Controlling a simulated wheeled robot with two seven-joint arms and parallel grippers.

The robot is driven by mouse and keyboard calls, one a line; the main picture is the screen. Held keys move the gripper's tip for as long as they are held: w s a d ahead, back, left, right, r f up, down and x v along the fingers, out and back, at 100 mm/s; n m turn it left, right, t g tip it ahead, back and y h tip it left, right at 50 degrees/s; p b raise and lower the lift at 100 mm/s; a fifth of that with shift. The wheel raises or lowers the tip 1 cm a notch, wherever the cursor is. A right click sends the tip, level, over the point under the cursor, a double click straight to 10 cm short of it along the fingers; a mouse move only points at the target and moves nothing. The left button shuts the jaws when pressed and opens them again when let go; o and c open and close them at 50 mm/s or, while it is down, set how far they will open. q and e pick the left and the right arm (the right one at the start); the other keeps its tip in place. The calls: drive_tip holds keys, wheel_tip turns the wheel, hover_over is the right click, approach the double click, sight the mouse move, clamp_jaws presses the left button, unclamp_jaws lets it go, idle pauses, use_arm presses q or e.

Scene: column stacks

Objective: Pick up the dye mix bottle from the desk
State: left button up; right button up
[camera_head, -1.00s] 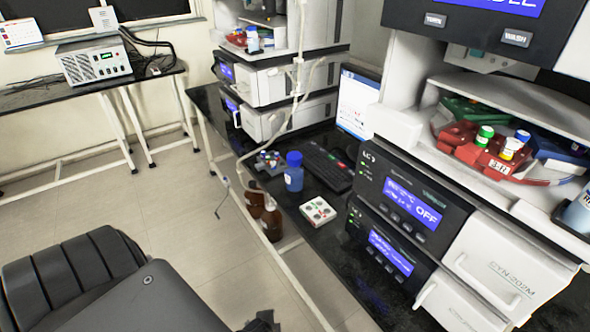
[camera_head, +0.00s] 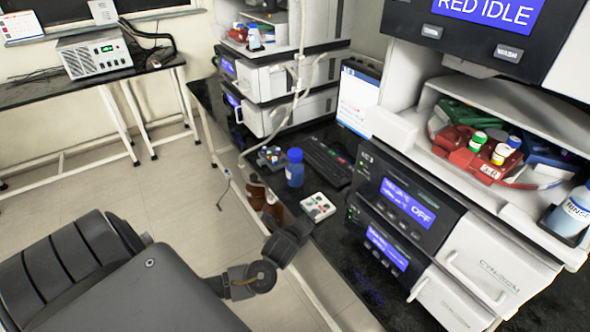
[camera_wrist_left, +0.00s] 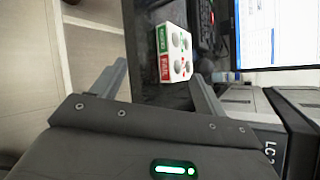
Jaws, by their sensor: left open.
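A blue bottle with a blue cap (camera_head: 294,172) stands upright on the black desk (camera_head: 345,232) in the head view. Its label is too small to read, so I cannot confirm it is the dye mix bottle. My left gripper (camera_head: 290,240) is near the desk's front edge, nearer to me than the bottle and apart from it. In the left wrist view the two fingers of my left gripper (camera_wrist_left: 158,82) are spread with nothing between them. I cannot make out the bottle clearly in that view. My right gripper is not in view.
A white block with round wells (camera_head: 318,206) sits beside the bottle; it also shows beyond the fingers in the wrist view (camera_wrist_left: 174,66). A small vial rack (camera_head: 270,157), a keyboard (camera_head: 328,160) and instrument stacks (camera_head: 400,210) crowd the bottle. Brown bottles (camera_head: 272,212) stand below the desk edge.

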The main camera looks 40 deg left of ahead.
sight(294, 160)
use_arm(q)
drive_tip(key=w+a+r+m+t+y, duration=0.1)
drive_tip(key=w+a+r+m, duration=0.1)
drive_tip(key=w+a+m, duration=0.1)
drive_tip(key=w+a+r+m+t+y, duration=0.1)
drive_tip(key=w+a+r+m, duration=0.1)
drive_tip(key=w+a+r, duration=0.1)
drive_tip(key=w+a+r+m+t+y, duration=0.1)
drive_tip(key=w+a+r+m+y, duration=0.1)
drive_tip(key=w+a, duration=0.3)
drive_tip(key=shift+w+a+r+m+t, duration=0.2)
drive_tip(key=shift+a+r+m, duration=0.15)
drive_tip(key=shift+a, duration=0.2)
drive_tip(key=shift+w+a+r+m+t, duration=0.15)
drive_tip(key=shift+a+r+m+t, duration=0.1)
drive_tip(key=shift+a+m, duration=0.25)
drive_tip(key=shift+w+a+r, duration=0.2)
drive_tip(key=shift+w+a, duration=0.05)
drive_tip(key=shift+w, duration=0.05)
drive_tip(key=x, duration=0.4)
drive_tip(key=shift+w+a+r, duration=0.1)
drive_tip(key=shift+w+a, duration=0.05)
drive_tip(key=shift+a, duration=0.1)
clamp_jaws()
